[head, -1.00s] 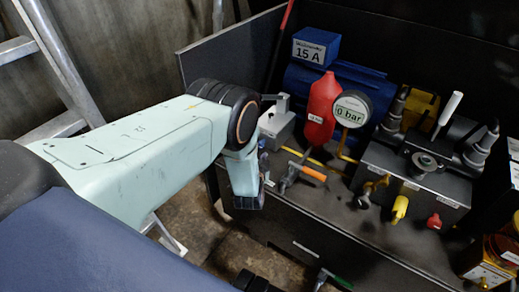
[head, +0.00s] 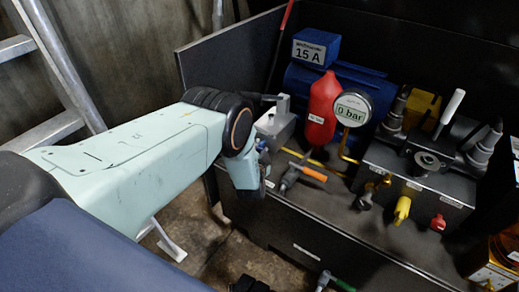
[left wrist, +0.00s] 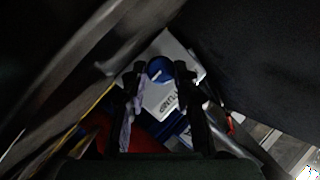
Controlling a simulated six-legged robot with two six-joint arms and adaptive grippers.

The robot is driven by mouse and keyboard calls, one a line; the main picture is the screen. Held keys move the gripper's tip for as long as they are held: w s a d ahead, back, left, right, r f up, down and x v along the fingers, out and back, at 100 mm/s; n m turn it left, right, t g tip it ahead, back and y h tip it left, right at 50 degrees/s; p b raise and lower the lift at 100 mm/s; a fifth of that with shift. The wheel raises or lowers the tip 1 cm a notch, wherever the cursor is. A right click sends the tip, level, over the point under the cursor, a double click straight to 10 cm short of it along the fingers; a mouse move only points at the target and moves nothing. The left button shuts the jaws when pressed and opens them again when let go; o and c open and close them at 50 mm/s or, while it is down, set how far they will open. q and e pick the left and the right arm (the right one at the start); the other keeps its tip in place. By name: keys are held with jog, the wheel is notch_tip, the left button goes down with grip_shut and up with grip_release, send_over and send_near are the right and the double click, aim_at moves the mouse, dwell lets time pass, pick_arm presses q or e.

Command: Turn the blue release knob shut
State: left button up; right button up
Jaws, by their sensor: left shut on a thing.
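The blue release knob (left wrist: 160,69) shows in the left wrist view as a round blue cap with a pale pointer line, on a light grey box with a printed label. My left gripper (left wrist: 158,75) has one dark finger on each side of the knob and is shut on it. In the head view the grey box (head: 276,121) stands at the left end of the bench, just beyond my left wrist. There the wrist hides most of the knob and the fingers. My right gripper is not in view.
A red bottle (head: 322,112), a gauge reading 0 bar (head: 352,108) and a blue 15 A box (head: 315,46) stand right of the grey box. An orange-handled valve (head: 312,174) is close to my wrist. A dark side panel (head: 225,60) rises behind.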

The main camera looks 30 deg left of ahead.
pick_arm(q)
grip_shut()
